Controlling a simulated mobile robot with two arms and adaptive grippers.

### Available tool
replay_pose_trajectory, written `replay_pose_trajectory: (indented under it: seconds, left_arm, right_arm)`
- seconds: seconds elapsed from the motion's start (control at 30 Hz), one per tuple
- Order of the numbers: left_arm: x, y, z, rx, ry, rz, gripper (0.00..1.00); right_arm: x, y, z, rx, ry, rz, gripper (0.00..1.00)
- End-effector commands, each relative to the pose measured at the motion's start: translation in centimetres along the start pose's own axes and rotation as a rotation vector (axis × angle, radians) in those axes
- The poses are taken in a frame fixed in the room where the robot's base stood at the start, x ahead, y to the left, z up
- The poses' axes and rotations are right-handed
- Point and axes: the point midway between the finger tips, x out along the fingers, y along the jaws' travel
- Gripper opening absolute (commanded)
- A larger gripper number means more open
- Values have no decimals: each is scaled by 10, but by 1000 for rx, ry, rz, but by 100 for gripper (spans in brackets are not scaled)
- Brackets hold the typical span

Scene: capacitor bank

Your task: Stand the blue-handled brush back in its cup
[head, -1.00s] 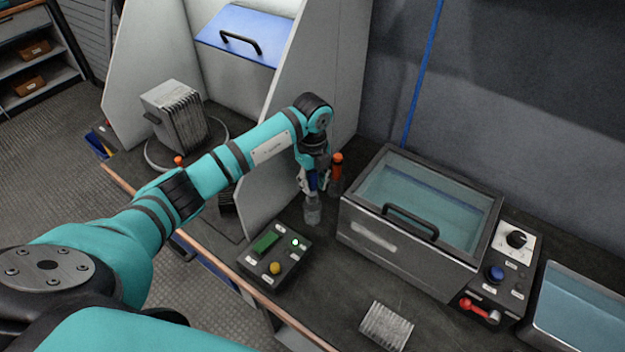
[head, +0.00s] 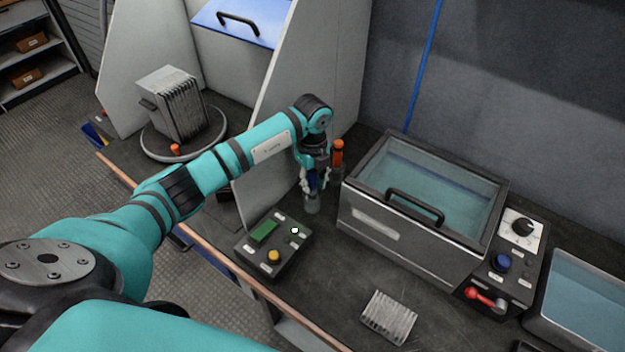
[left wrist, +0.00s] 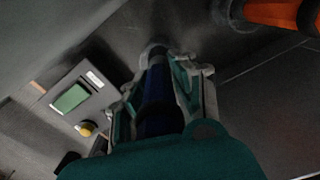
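My left gripper (head: 313,183) is shut on the blue-handled brush, whose dark blue handle (left wrist: 158,95) lies between the fingers in the left wrist view. The brush points down, with its lower end at a small grey cup (head: 312,205) on the bench. The cup's rim (left wrist: 152,52) shows around the handle's far end. The fingers are just above the cup and partly hide it; how deep the brush sits I cannot tell. My right gripper is out of view.
An orange-handled tool (head: 338,152) stands close behind the gripper; it also shows in the left wrist view (left wrist: 270,12). A control box (head: 272,243) is at the front left. A lidded glass-topped bath (head: 375,228) is close on the right. A finned grey block (head: 389,317) lies in front.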

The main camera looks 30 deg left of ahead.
Motion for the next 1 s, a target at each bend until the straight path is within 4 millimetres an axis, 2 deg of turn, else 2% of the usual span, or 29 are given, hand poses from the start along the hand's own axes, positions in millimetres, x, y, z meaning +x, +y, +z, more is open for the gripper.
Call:
replay_pose_trajectory:
  seconds: [0.03, 0.2, 0.43, 0.57, 0.67, 1.0]
  left_arm:
    - [0, 0, 0, 0, 0, 0, 33]
    - [0, 0, 0, 0, 0, 0, 52]
    - [0, 0, 0, 0, 0, 0, 52]
    - [-8, -1, 0, -1, 0, -2, 52]
    - [-24, -1, 1, 1, -2, -5, 52]
    - [-95, -1, 0, 0, -2, -3, 52]
  right_arm:
    - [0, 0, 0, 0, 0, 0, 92]
    - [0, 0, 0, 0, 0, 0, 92]
    - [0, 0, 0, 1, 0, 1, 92]
    - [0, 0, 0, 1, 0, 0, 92]
    - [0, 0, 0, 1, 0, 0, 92]
    - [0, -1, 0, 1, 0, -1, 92]
